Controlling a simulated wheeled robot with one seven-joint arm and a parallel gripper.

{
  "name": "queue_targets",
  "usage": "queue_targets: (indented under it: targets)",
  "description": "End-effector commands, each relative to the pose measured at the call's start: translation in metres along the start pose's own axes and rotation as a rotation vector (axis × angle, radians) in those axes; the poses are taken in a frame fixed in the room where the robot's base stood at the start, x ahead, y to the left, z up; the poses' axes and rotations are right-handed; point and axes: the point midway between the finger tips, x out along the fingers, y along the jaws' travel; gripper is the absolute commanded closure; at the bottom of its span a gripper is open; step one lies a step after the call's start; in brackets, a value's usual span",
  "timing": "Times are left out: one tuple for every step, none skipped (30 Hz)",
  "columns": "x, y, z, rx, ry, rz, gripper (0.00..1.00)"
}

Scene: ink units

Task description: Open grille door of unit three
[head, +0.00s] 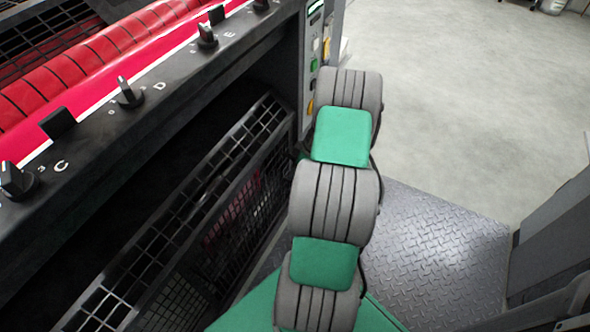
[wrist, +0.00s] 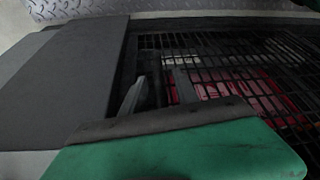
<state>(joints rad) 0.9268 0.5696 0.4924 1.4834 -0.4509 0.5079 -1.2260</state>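The black grille door (head: 185,225) lies below the ink unit's front ledge in the head view, with a black mesh and a dark frame. I cannot tell from here whether it is shut or slightly ajar. Its mesh also fills the right of the wrist view (wrist: 235,62), with red parts showing behind it. My gripper (wrist: 160,78) shows as two grey fingers set apart, at the left end of the mesh near the dark frame. Nothing is clearly held between them. Whether a finger touches the frame cannot be told. In the head view my arm hides the gripper.
The unit's ledge (head: 150,125) carries black knobs (head: 130,93) and letters C, D and E, beside a red inked roller (head: 60,85). A control panel with coloured buttons (head: 313,60) stands at the unit's end. Metal tread plate (head: 430,250) and open grey floor (head: 460,100) lie right.

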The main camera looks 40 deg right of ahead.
Motion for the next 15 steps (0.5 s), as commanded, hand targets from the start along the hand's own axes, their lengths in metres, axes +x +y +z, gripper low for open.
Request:
queue_targets:
  targets:
    - [-0.0005,0.0002,-0.0002,0.0,0.0,0.001,0.64]
    - [-0.0006,0.0002,-0.0003,0.0,0.0,0.001,0.64]
    - [-0.0007,0.0002,-0.0002,0.0,0.0,0.0,0.64]
    - [-0.0007,0.0001,-0.0002,0.0,0.0,0.0,0.64]
    - [-0.0007,0.0001,-0.0002,0.0,0.0,0.0,0.66]
    - [-0.0007,0.0001,-0.0002,0.0,0.0,0.0,0.69]
    - [-0.0007,0.0,-0.0002,0.0,0.0,0.0,0.71]
    - [-0.0008,0.0,-0.0002,0.0,0.0,0.0,0.74]
    - [-0.0008,0.0,-0.0002,0.0,0.0,0.0,0.77]
    - [-0.0008,0.0,-0.0002,0.0,0.0,0.0,0.79]
    - [-0.0008,0.0,-0.0002,0.0,0.0,0.0,0.82]
    - [-0.0008,0.0,-0.0002,0.0,0.0,0.0,0.85]
    - [-0.0008,0.0,-0.0002,0.0,0.0,0.0,0.88]
    - [-0.0009,0.0,-0.0002,0.0,0.0,0.0,0.9]
    - [-0.0009,0.0,-0.0002,0.0,0.0,0.0,0.93]
